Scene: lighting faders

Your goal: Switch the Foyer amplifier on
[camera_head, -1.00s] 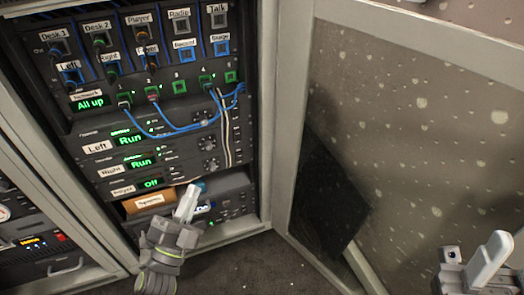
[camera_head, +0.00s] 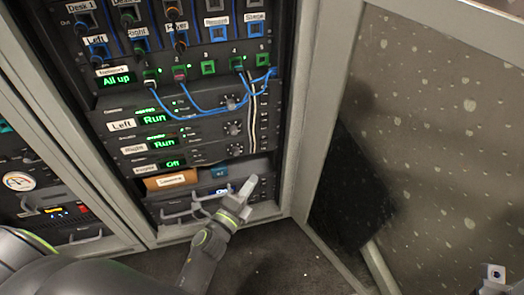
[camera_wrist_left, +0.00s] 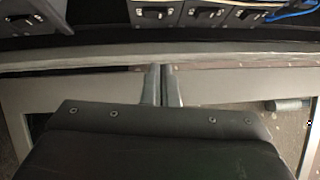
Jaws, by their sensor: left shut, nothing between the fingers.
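The Foyer amplifier (camera_head: 173,163) is the dark rack unit under the Right amplifier, and its green display reads "Off". Its white label (camera_head: 145,170) is small but fits "Foyer". My left gripper (camera_head: 249,184) is shut and empty, in front of the rack's lower right, below the right end of the Foyer unit. I cannot tell how far it is from the panel. Its two fingers also show pressed together in the left wrist view (camera_wrist_left: 161,84). Any power switch on the unit is too small to make out.
The Left amplifier (camera_head: 153,118) and Right amplifier (camera_head: 164,144) both read "Run". Blue cables (camera_head: 200,106) loop from the network ports above. An orange-brown labelled box (camera_head: 171,181) sits below the Foyer unit. An open speckled door (camera_head: 440,130) stands at the right.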

